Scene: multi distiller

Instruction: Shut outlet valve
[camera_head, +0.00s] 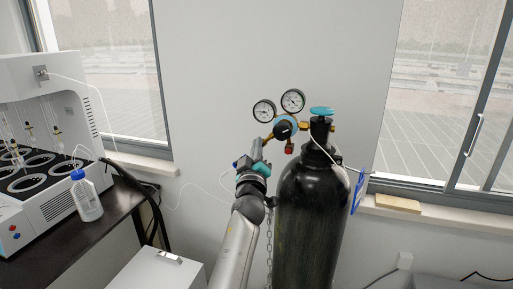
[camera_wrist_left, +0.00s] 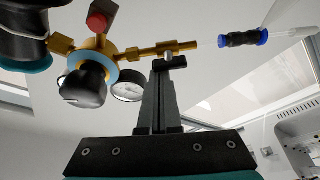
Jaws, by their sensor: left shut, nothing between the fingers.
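A black gas cylinder (camera_head: 308,215) stands upright with a teal handwheel (camera_head: 321,111) on top. A brass regulator with a black knob (camera_head: 282,131) and two round gauges sits at its left. In the left wrist view the brass outlet pipe (camera_wrist_left: 188,46) runs right from the regulator, whose black knob (camera_wrist_left: 86,86) hangs below. My left gripper (camera_head: 262,150) is just below and left of the regulator. In the wrist view its shut, empty fingers (camera_wrist_left: 168,63) are at the outlet pipe. They overlap the small outlet valve part there; contact and the valve's position cannot be told. My right gripper is out of view.
A black-and-blue hose connector (camera_wrist_left: 243,38) lies beyond the pipe's right end. A blue tag (camera_head: 357,193) hangs by the cylinder. The distiller (camera_head: 45,130) and a blue-capped bottle (camera_head: 87,200) stand on the dark table at left. A white box (camera_head: 150,268) is below.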

